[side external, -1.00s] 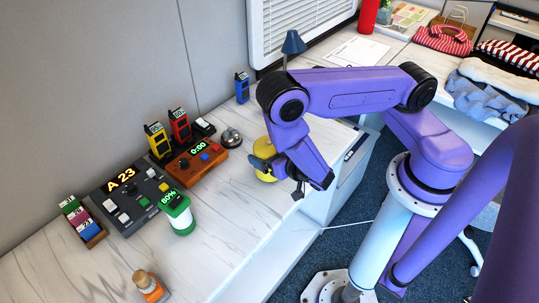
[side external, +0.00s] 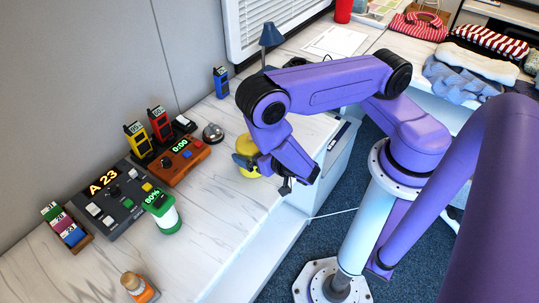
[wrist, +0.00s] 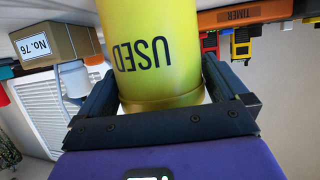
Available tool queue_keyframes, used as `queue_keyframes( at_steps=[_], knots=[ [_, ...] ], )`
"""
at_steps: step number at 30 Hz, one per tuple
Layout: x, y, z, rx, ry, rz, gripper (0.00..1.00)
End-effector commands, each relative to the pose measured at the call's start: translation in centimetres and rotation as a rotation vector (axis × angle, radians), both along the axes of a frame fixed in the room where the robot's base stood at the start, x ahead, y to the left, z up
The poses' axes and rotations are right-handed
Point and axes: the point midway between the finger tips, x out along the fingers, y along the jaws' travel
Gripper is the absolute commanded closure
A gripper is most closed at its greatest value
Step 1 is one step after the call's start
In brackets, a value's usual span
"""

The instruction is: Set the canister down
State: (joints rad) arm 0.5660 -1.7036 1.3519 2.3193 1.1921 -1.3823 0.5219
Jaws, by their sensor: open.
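The yellow canister (side external: 246,146) is upright at the desk's front edge in the side view, partly hidden by my arm. In the wrist view, the canister (wrist: 152,35) fills the middle and its "USED" lettering reads upside down. My gripper (wrist: 157,80) is open, with one dark finger on each side of the canister. Whether a finger touches it is hard to tell. My gripper (side external: 264,173) is low at the desk edge in the side view. The canister's base is mostly hidden there.
The white desk (side external: 190,250) carries a silver bell (side external: 213,133), an orange timer box (side external: 181,161), a grey "A 23" console (side external: 112,200), a green-and-white "80%" container (side external: 161,212) and an orange bottle (side external: 139,287). A blue lamp (side external: 271,34) stands behind. Bare desk lies left of the canister.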

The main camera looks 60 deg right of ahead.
Motion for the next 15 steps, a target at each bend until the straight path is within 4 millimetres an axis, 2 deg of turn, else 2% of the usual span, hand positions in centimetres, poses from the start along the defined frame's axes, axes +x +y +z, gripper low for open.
queue_keyframes(
  at_steps=[6, 15],
  knots=[
    [-3.5, 0.9, 1.3, -0.003, 0.001, 0.012, 0.00],
    [-7.7, 1.6, 2.9, 0.001, -0.002, 0.010, 0.00]
  ],
)
